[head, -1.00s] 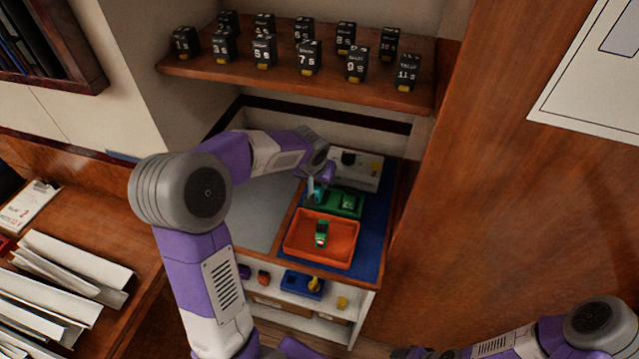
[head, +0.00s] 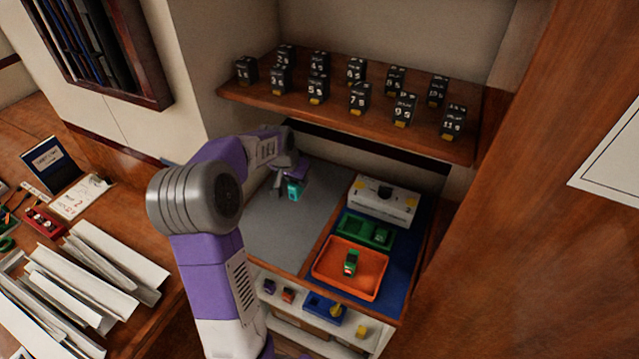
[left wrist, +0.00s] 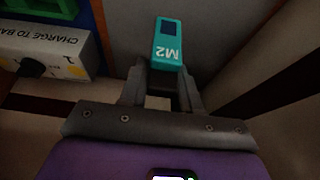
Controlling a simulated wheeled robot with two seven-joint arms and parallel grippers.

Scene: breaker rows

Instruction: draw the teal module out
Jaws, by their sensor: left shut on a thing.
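The teal module (head: 294,189), marked M2 in the left wrist view (left wrist: 167,45), is a small block with a dark square on it. My left gripper (head: 291,178) is shut on it and holds it over the grey mat (head: 320,190). In the left wrist view the two fingers (left wrist: 161,82) grip its near end. The green holder (head: 366,231) sits on the blue mat to the right, apart from the module. My right gripper is not in view.
An orange tray (head: 323,275) holds a green piece (head: 350,262). A white box (head: 382,203) stands behind the green holder. A shelf (head: 350,125) with several black numbered blocks hangs above. The grey mat has free room.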

